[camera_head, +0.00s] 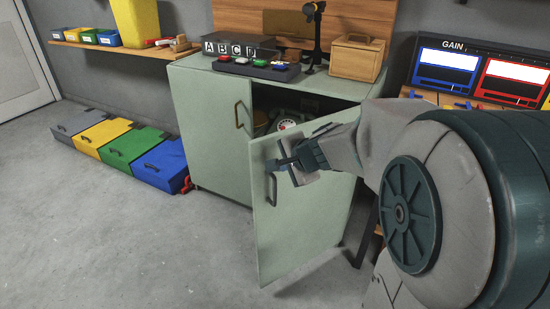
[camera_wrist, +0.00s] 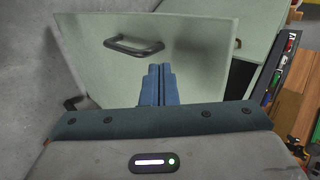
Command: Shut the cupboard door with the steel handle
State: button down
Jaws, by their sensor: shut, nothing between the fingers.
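The pale green cupboard door (camera_head: 300,225) with the dark steel handle (camera_head: 271,189) stands open, swung out from the right side of the cupboard (camera_head: 205,130). In the wrist view the door (camera_wrist: 205,30) fills the upper middle, with its handle (camera_wrist: 133,45) left of my fingers. My gripper (camera_head: 280,164) is shut and empty at the upper part of the door's outer face, close to the handle. In the wrist view my fingertips (camera_wrist: 159,70) point at the door panel. I cannot tell whether they touch it.
The left door (camera_head: 220,118) with a brass handle (camera_head: 238,115) is shut. A dial object (camera_head: 287,125) shows inside the opening. A button box (camera_head: 255,68) and wooden box (camera_head: 358,58) stand on top. Coloured bins (camera_head: 140,147) sit left; floor (camera_head: 130,230) in front is clear.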

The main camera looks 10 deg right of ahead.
jog(key=b+x, duration=0.1)
jog(key=x, duration=0.5)
jog(key=shift+b, duration=0.4)
jog(key=shift+w+f, duration=0.1)
jog(key=shift+w, duration=0.1)
